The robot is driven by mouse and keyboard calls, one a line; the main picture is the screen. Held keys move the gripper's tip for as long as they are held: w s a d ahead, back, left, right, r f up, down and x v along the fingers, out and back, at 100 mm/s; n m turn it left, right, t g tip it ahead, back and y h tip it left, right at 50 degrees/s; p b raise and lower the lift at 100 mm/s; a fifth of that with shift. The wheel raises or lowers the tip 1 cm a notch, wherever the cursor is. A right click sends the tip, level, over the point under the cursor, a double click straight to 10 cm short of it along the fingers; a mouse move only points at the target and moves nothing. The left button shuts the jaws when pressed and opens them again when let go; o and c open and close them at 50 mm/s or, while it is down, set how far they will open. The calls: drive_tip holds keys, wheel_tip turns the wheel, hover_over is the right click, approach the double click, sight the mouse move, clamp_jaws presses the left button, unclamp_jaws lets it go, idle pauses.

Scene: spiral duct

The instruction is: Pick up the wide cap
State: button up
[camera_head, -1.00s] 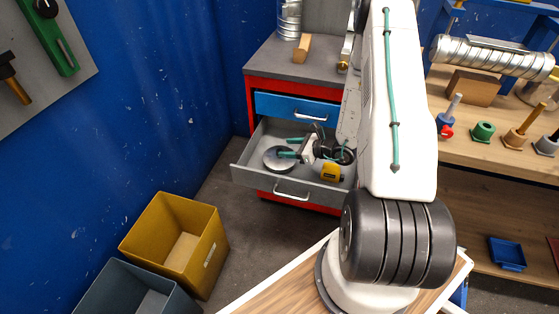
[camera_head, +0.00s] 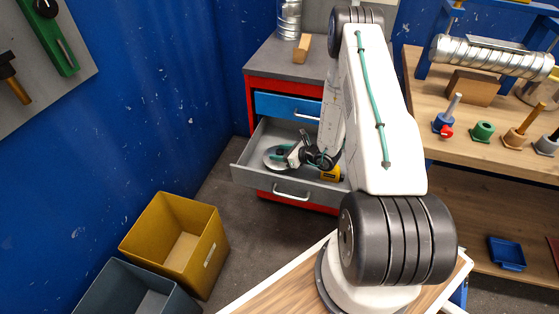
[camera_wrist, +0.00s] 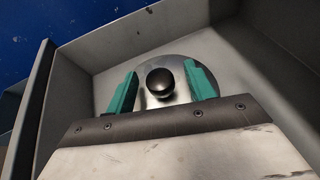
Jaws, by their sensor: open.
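The wide cap (camera_wrist: 183,67) is a flat round grey metal disc with a dark round knob at its centre. It lies in the open drawer (camera_wrist: 85,42), and it also shows at the drawer's left side in the head view (camera_head: 271,164), partly covered by my gripper. My gripper (camera_wrist: 162,88) is open, with one teal finger on each side of the knob in the wrist view. I cannot tell whether the fingers touch the knob or the disc. The near part of the cap is hidden behind the gripper body.
A yellow item (camera_head: 331,173) lies in the drawer, right of my gripper. The drawer walls stand close around. A wooden block (camera_head: 304,47) is on the cabinet top. A yellow bin (camera_head: 210,255) stands on the floor at left, and a workbench (camera_head: 470,139) is at right.

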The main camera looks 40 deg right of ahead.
clamp_jaws()
drive_tip(key=shift+r, duration=0.1)
